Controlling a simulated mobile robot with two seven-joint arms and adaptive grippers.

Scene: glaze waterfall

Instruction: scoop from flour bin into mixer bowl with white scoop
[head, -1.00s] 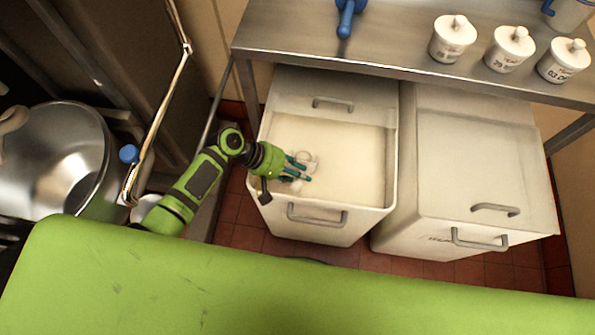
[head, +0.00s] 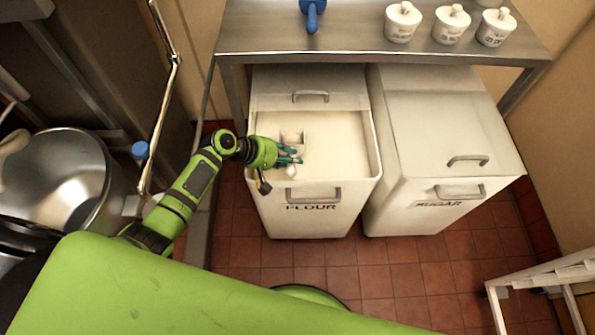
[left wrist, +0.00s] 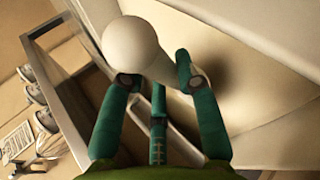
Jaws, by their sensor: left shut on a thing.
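The flour bin (head: 314,194) stands open under the steel table, with pale flour (head: 340,140) inside. My left gripper (head: 290,155) is over the left part of the bin opening. It is shut on the white scoop (head: 292,136), whose pale handle (left wrist: 134,48) sits between the fingers in the left wrist view. The scoop is partly hidden by my fingers; I cannot tell whether it holds flour. The steel mixer bowl (head: 62,178) is at the far left of the head view. My right gripper is not in view.
A closed sugar bin (head: 440,150) stands right of the flour bin. The steel table (head: 350,35) above holds a blue-handled tool (head: 312,14) and several white lidded pots (head: 403,22). A white rack (head: 545,278) stands at lower right. Tiled floor (head: 380,280) lies clear in front.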

